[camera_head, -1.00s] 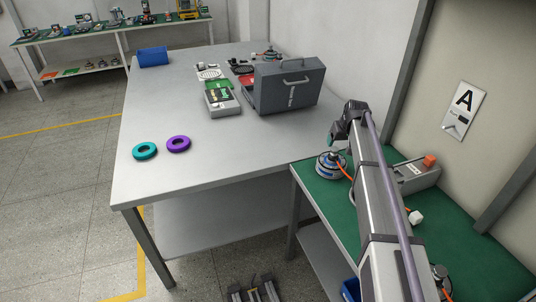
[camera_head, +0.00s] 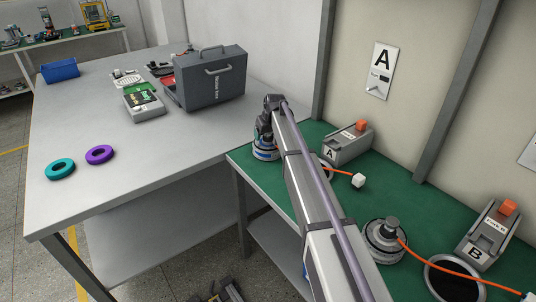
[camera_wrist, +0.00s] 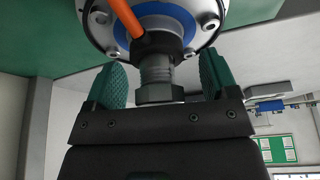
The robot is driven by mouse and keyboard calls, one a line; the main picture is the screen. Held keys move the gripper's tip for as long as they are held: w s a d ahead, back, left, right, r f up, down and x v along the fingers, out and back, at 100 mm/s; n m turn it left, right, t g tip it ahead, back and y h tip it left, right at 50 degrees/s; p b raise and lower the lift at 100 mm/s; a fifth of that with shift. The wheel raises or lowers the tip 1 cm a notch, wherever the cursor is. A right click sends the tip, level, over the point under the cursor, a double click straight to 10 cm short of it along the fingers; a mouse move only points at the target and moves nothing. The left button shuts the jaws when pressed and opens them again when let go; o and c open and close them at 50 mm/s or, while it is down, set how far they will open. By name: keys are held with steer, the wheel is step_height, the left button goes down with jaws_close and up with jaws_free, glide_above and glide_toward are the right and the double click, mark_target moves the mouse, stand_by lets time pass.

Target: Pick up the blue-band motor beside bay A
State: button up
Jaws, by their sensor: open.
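The blue-band motor (camera_head: 265,153) stands on the green mat left of bay A (camera_head: 346,146), with my gripper (camera_head: 263,129) right over it. In the wrist view, the motor (camera_wrist: 180,14) fills the top, with its blue ring, silver bolted rim and orange cable. Its threaded shaft and hex nut lie between the two green pads of my gripper (camera_wrist: 160,78). The jaws are open, with a visible gap on both sides of the shaft. In the head view, my arm hides part of the motor's top.
A silver motor (camera_head: 385,240) with an orange cable sits near bay B (camera_head: 487,232). A white connector (camera_head: 358,180) lies before bay A.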

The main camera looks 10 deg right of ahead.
jaws_close()
stand_by(0.8)
